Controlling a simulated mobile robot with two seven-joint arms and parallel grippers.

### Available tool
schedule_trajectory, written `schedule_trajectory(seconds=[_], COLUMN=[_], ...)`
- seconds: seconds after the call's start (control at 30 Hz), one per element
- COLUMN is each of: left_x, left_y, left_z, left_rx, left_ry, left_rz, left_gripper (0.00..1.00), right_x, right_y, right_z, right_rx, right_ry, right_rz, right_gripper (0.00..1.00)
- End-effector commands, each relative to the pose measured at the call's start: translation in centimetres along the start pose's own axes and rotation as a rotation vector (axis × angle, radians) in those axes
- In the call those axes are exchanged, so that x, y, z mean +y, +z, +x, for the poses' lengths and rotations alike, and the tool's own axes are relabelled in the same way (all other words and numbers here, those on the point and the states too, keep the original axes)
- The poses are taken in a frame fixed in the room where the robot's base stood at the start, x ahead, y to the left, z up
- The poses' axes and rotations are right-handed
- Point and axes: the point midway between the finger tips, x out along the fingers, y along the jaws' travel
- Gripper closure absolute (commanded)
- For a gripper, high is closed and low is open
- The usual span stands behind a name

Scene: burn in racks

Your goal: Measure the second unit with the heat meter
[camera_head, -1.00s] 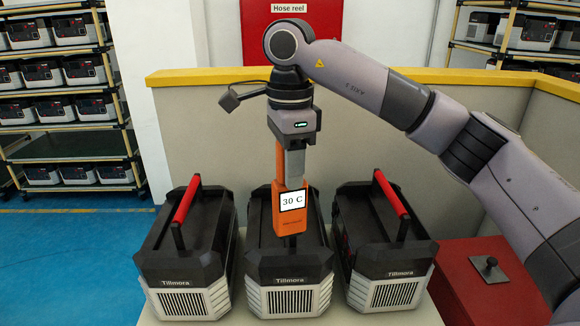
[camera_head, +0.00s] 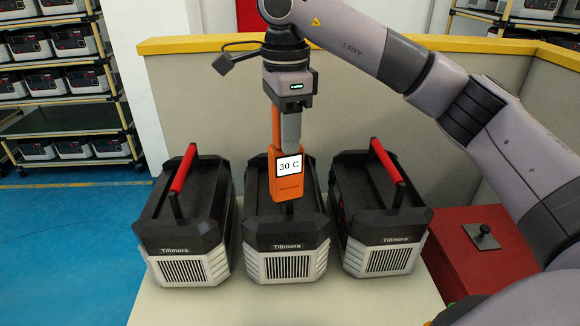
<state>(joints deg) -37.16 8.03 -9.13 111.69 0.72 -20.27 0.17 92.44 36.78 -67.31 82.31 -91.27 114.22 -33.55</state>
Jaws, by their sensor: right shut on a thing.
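The heat meter (camera_head: 286,187) is orange, and its white screen reads "30 C". My right gripper (camera_head: 290,138) is shut on its upper part and holds it upright, pointing down. The meter is over the top of the middle unit (camera_head: 287,235), a black and light grey box marked Tillmora. Its dark lower tip is close to the unit's top; I cannot tell whether they touch. The meter hides part of that top, and no red handle shows there. Similar units with red handles stand to the left (camera_head: 184,225) and right (camera_head: 378,220). My left gripper is out of view.
The units stand on a pale table (camera_head: 300,308) with low beige, yellow-topped walls (camera_head: 190,110) behind. A red box (camera_head: 490,255) with a dark knob is at the right. Racks with several more units (camera_head: 70,118) stand at the back left and back right.

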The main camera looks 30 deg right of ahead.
Motion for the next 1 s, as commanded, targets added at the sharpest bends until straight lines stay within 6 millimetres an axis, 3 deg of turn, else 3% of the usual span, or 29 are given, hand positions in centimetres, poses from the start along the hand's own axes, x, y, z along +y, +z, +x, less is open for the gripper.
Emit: schedule_trajectory(seconds=[0.8,1.0], left_x=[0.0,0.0], left_y=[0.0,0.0], left_z=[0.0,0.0], left_rx=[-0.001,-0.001], left_ry=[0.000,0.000], left_rz=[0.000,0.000], left_gripper=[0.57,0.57], right_x=[0.0,0.0], right_y=[0.0,0.0], right_z=[-8.3,-9.6], right_rx=[-0.001,0.000], right_ry=[-0.004,-0.003], right_rz=[0.000,0.000], right_gripper=[1.00,1.00])
